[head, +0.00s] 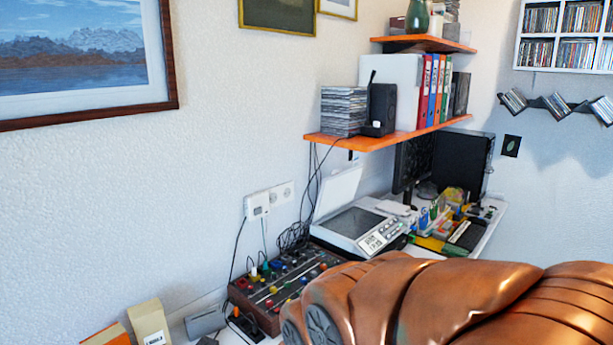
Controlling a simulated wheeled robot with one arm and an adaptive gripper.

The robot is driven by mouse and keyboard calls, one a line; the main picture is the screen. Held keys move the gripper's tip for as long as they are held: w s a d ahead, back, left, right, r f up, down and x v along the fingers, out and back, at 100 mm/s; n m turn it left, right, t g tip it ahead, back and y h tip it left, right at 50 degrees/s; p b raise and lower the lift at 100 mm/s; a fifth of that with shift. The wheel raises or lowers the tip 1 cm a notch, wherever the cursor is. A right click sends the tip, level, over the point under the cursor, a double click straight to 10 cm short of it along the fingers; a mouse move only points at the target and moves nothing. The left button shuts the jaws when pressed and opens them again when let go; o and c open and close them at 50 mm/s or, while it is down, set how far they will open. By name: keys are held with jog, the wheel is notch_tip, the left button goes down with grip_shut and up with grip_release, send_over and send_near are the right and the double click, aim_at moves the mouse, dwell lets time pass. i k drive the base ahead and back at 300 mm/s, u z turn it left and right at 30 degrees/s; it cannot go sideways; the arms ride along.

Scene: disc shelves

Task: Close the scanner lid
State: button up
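The scanner (352,222) stands on the desk near the wall, in the middle of the head view. Its dark glass bed is exposed and a control panel with buttons (382,236) is on its right side. The scanner lid (338,192) is open and tilted up steeply at the wall side of the bed. My gripper is not in view.
A mixing console (283,286) with coloured knobs sits left of the scanner, with cables (293,237) behind it. A monitor (412,163) stands beyond it. An orange shelf (375,142) hangs above the lid. A large glossy brown form (450,300) fills the lower right foreground.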

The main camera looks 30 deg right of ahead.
aim_at(337, 190)
jog(key=k, duration=0.5)
jog(key=z, duration=1.8)
jog(key=i, duration=1.8)
jog(key=u, duration=2.95)
